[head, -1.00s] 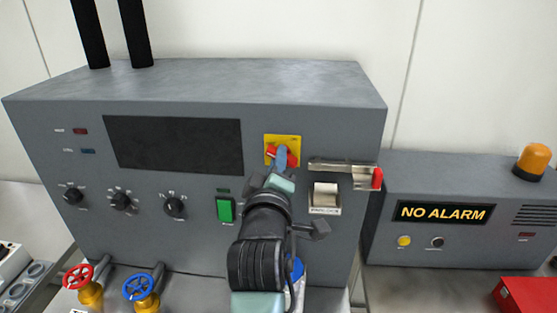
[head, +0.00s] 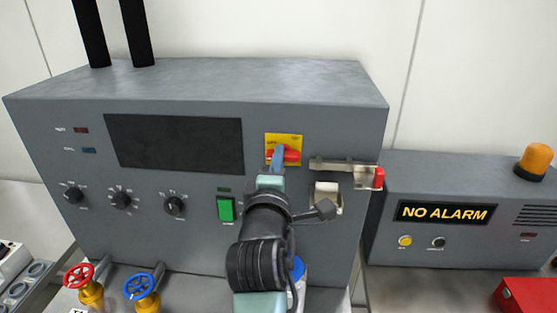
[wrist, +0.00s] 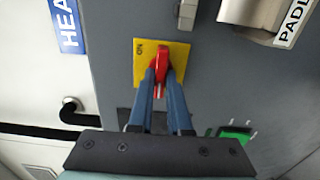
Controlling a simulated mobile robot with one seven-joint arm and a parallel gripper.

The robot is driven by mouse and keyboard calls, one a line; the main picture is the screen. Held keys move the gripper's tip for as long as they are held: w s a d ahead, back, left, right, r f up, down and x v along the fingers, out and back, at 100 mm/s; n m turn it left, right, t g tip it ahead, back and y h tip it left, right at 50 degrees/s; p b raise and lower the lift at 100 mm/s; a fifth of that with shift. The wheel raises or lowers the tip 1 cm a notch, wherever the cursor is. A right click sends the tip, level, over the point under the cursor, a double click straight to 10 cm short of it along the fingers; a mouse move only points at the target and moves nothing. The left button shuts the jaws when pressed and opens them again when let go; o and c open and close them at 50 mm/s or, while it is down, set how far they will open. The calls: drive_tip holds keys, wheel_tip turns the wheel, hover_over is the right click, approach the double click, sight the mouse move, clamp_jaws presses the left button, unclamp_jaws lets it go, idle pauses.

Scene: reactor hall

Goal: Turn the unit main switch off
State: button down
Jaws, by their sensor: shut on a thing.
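The unit main switch is a red rotary handle (head: 291,155) on a yellow plate (head: 296,140), high on the front of the grey cabinet. The handle also shows in the wrist view (wrist: 162,61), upright in that picture on its yellow plate (wrist: 180,51). My gripper (head: 277,156) is at the handle, with its blue fingers shut on it. In the wrist view my gripper's two fingers (wrist: 162,78) lie on either side of the red handle. My gripper and wrist hide part of the handle and the lower plate in the head view.
A metal bar with a red end (head: 378,177) juts out right of the switch, above a pale padlock holder (head: 327,192) close to my wrist. A green button (head: 226,209) and black knobs (head: 174,206) are to the left. An alarm box (head: 446,240) reads NO ALARM.

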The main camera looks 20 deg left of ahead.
drive_tip(key=c, duration=0.9)
unclamp_jaws()
drive_tip(key=shift+o, duration=0.2)
drive_tip(key=shift+s, duration=0.1)
drive_tip(key=b+v, duration=0.4)
drive_tip(key=v, duration=0.8)
drive_tip(key=shift+s, duration=0.4)
drive_tip(key=shift+d, duration=0.15)
drive_tip(key=s+d+r+m+t+h, duration=0.1)
drive_tip(key=s+d+r+m+t, duration=0.1)
drive_tip(key=d+r+m, duration=0.3)
drive_tip(key=s+d+r+m+t+h, duration=0.2)
drive_tip(key=s+d+r+m+t, duration=0.1)
drive_tip(key=r+m, duration=0.6)
drive_tip(key=s+d+r+m+t+h, duration=0.2)
drive_tip(key=d+r+m+t, duration=0.3)
drive_tip(key=r, duration=0.8)
drive_tip(key=shift+s+d+m, duration=0.45)
drive_tip(key=shift+d+m, duration=0.75)
